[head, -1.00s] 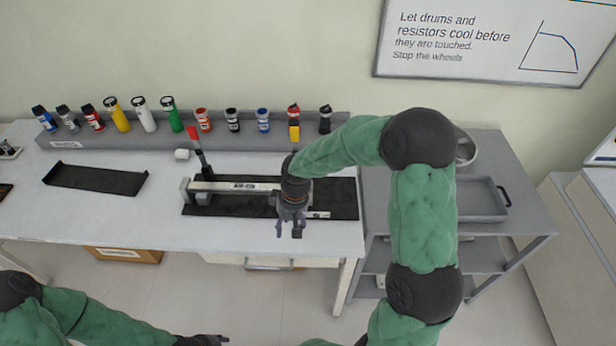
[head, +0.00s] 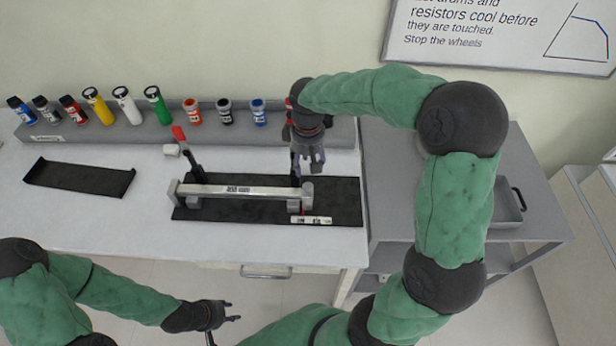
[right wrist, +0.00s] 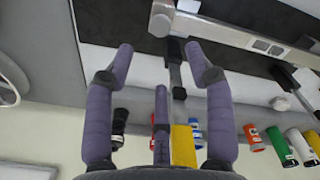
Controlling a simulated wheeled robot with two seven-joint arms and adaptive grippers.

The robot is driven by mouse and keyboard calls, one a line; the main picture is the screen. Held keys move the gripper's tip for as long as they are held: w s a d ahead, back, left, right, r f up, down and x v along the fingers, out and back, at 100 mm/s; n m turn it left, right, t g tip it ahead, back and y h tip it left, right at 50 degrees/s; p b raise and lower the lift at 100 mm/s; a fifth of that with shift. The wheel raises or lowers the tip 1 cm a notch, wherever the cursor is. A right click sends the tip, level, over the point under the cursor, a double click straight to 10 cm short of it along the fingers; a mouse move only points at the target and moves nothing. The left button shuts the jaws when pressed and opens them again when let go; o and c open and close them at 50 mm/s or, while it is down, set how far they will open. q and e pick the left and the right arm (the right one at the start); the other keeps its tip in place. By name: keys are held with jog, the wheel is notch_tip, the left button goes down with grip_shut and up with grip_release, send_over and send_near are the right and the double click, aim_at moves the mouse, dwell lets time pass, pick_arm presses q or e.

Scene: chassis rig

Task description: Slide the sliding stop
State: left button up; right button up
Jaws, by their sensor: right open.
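The rig is a grey rail (head: 245,191) with end blocks on a black mat (head: 345,200). A red-handled lever (head: 179,134) stands at its left. A second dark stem (right wrist: 175,70) rises from the rail in the right wrist view, and a yellow handle (right wrist: 183,145) shows near my fingers. I cannot tell which part is the sliding stop. My right gripper (head: 308,165) is open above the rail's right end, partly hiding the second lever. Its spread fingers (right wrist: 160,62) also show in the right wrist view. My left gripper (head: 232,311) hangs in front of the table, its jaw state unclear.
A grey rack (head: 70,137) with several coloured bottles runs along the wall behind the rig. An empty black tray (head: 80,178) lies to the left. A grey shelf cart (head: 400,205) stands to the right.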

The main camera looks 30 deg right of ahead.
aim_at(308, 186)
notch_tip(308, 186, down, 10)
jog(key=shift+r+b, duration=0.1)
jog(key=shift+b, duration=0.75)
jog(key=shift+s, duration=0.1)
